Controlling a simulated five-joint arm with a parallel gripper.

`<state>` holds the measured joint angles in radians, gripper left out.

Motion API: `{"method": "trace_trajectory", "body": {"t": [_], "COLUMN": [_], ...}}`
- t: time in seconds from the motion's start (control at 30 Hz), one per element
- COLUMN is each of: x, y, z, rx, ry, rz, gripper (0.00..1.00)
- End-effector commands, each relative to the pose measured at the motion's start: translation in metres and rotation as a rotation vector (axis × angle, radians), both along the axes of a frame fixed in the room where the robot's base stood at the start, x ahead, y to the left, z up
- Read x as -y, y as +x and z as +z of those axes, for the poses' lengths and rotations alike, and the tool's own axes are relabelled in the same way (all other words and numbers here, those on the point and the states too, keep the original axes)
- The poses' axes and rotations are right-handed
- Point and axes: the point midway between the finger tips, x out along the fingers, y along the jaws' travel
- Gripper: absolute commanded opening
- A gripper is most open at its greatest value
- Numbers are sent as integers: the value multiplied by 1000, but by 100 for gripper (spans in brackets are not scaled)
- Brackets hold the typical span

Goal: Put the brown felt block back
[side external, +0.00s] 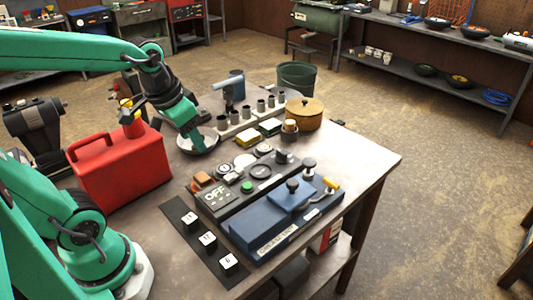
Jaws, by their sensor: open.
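A small brown block (203,180), which looks like the felt block, sits at the left rear end of the dark control panel (226,205) on the workbench. My gripper (197,146) hangs over a round grey dish (211,138), behind and left of the panel. Its fingers are open and apart from the brown block. Nothing shows between them, though the tips are small and partly hard to make out.
A red fuel can (122,172) stands left of my gripper. A blue box (268,228), several number blocks on a black strip (180,212), a row of grey cups (260,106) and a round wooden box (304,114) crowd the bench. The right corner (375,160) is clear.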

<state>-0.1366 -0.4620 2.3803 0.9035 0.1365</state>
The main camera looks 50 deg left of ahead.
Motion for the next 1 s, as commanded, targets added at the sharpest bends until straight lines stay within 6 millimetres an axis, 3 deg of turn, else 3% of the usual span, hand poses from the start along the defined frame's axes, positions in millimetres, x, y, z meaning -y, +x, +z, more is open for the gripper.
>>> {"method": "trace_trajectory", "body": {"t": [0.2,0.4,1.0], "x": [24,34,36], "y": [-24,-38,-41], "z": [15,21,21], "rx": [108,163,175], "ry": [-19,-37,-42], "rz": [-10,-11,-10], "gripper": [50,50,50]}}
